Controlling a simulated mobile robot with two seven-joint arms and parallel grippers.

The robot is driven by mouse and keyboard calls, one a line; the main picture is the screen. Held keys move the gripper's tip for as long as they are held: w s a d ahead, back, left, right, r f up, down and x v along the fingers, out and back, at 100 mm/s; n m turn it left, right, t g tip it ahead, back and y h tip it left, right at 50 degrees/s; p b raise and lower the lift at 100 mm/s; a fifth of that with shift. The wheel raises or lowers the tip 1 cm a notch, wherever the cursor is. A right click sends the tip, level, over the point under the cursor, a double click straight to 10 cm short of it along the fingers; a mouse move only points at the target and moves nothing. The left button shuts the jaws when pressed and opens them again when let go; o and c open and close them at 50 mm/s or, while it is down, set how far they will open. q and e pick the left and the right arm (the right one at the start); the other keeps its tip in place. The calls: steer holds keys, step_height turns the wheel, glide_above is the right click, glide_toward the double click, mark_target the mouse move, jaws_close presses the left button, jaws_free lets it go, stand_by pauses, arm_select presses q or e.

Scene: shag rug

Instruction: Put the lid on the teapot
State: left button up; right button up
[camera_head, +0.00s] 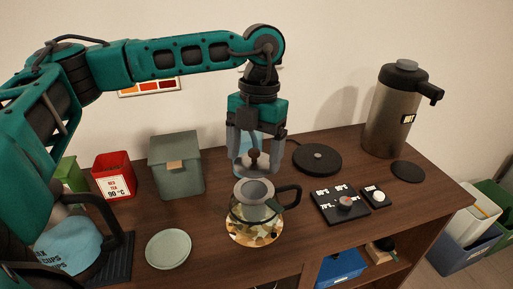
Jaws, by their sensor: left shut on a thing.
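The teapot (240,209) has a clear glass body, a grey inner cup open at the top and a dark handle on its right. It stands upright on a round patterned mat (256,238). My left gripper (254,157) points down just above and slightly behind the teapot's mouth in the picture. It is shut on the lid's brown knob (253,154). The fingers and pale blue shapes around it make the rest of the lid hard to make out. I cannot tell the exact gap between lid and rim. My right gripper is not in view.
A grey-green box (177,169) and red box (113,176) stand at left. A pale green saucer (168,248) lies at front left. A black round plate (317,159), scale-like black pads (340,206) and a tall steel flask (388,125) are at right.

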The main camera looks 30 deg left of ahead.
mark_target(253, 191)
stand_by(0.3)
arm_select(q)
steer(key=shift+f+b, duration=2.25)
steer(key=shift+f, duration=0.85)
steer(key=shift+f, duration=0.25)
steer(key=o, duration=0.9)
steer(key=shift+r+p, duration=2.35)
steer(key=shift+r, duration=1.2)
